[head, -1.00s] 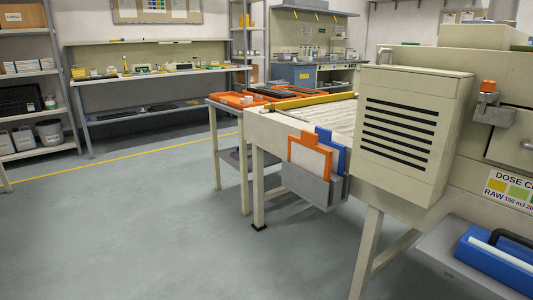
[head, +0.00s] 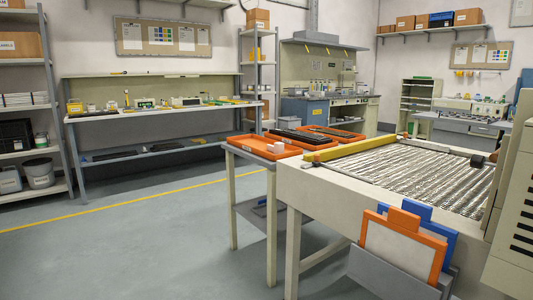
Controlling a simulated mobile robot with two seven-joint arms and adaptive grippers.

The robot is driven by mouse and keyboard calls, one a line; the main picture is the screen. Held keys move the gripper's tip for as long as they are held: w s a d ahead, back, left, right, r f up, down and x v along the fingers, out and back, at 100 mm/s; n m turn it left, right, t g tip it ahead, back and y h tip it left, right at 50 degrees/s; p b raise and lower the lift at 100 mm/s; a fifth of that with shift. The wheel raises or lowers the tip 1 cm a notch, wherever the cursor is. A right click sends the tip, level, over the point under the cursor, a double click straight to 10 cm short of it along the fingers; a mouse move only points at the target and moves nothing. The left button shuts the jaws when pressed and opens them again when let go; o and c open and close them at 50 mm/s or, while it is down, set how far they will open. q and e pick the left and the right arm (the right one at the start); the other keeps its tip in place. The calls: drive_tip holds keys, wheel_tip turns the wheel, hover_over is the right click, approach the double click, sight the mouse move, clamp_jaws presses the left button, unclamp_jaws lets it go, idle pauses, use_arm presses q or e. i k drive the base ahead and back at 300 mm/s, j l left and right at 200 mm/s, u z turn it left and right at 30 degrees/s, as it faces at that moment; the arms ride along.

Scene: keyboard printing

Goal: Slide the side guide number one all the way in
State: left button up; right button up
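A yellow bar (head: 362,147) lies along the far left edge of the machine's conveyor bed (head: 420,180), with a small reddish knob (head: 316,158) at its near end. It looks like a side guide, but I cannot read any number on it. A small dark block (head: 477,160) sits at the bed's far right edge; I cannot tell what it is. Neither of my grippers is in view.
Orange trays, one in front (head: 262,147), stand on a side table (head: 236,150) left of the machine. An orange-framed board (head: 400,245) and a blue one (head: 440,233) sit in a grey holder on the machine's near side. Open floor (head: 130,245) lies to the left.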

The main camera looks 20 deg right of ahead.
sight(316, 155)
drive_tip(key=i+z, duration=0.1)
drive_tip(key=i, duration=0.45)
drive_tip(key=i+j+z, duration=0.15)
drive_tip(key=i, duration=0.35)
drive_tip(key=i+j+z, duration=0.1)
drive_tip(key=i, duration=0.4)
drive_tip(key=i+j+z, duration=0.15)
drive_tip(key=i+z, duration=0.25)
drive_tip(key=i+j+z, duration=0.15)
drive_tip(key=z, duration=0.25)
drive_tip(key=i+j+z, duration=0.25)
drive_tip(key=j+z, duration=0.15)
